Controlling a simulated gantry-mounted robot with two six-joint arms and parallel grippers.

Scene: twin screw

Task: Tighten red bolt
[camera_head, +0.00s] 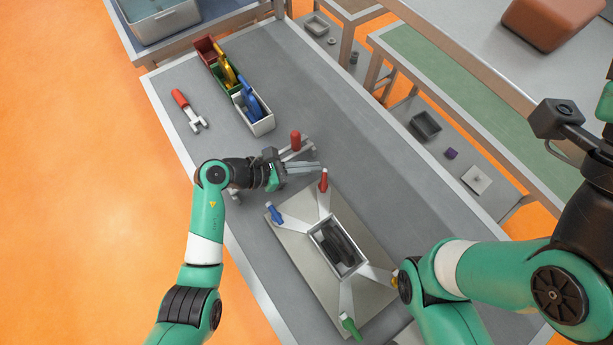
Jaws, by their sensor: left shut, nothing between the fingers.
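The red bolt (323,181) stands upright at the upper corner of a pale square plate (290,250). The plate also carries a blue bolt (275,214), a green bolt (350,326) and a yellow one (395,279), partly hidden by my right arm. My left gripper (318,168) is shut and empty, its fingertips close beside the red bolt; I cannot tell whether they touch. Another red-topped piece (295,140) stands just behind my left gripper. My right arm reaches in from the right, and its gripper is not in view.
A dark part sits in the grey box (352,266) at the plate's centre. A red-handled tool (181,99) lies farther back on the grey bench (360,130). Coloured bins (254,121) stand nearby. Shelves with small parts line the right side.

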